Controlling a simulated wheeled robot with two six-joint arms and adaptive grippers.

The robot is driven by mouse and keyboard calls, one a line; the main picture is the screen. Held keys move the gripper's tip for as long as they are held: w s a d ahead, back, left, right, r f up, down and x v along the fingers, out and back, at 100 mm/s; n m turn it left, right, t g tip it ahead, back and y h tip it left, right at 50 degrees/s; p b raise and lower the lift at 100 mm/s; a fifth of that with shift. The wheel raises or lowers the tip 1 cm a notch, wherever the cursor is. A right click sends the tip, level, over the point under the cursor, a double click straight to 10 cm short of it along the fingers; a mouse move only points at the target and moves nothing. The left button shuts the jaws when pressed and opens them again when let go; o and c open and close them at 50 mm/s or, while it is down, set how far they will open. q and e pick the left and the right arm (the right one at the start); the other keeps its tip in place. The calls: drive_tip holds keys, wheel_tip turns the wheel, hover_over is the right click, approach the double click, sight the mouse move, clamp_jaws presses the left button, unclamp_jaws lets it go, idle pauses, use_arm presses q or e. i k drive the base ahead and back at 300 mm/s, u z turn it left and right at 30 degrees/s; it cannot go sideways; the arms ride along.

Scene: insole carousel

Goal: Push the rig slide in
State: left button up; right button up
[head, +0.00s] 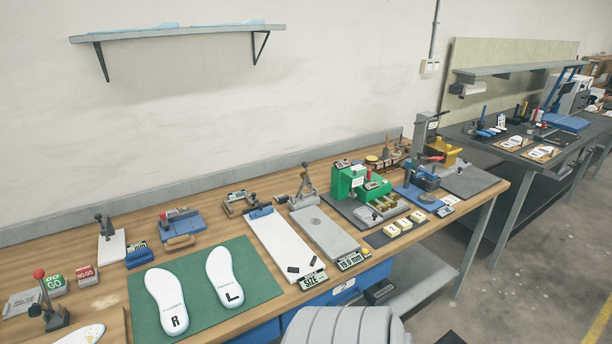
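Several bench fixtures stand on the long wooden workbench (200,212). A green rig (345,181) stands toward the right, with a metal part (378,212) on the dark plate in front of it. A blue rig (420,197) with a red-tipped handle is to its right. A grey plate fixture (326,236) with a clamp and a "19.0 mm" display lies to its left. I cannot tell which part is the rig slide or how far in it is. Neither of my grippers is in view.
A green mat (246,272) holds two white insoles marked R (167,299) and L (224,277). A white size board (275,243) lies beside it. GO and NO-GO blocks and a red-knobbed fixture (47,309) are at left. A wall shelf (180,33) hangs above. A dark bench stands at right.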

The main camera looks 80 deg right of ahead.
sight(366, 215)
drive_tip(key=z, duration=2.4)
drive_tip(key=i, duration=0.95)
drive_tip(key=u, duration=0.35)
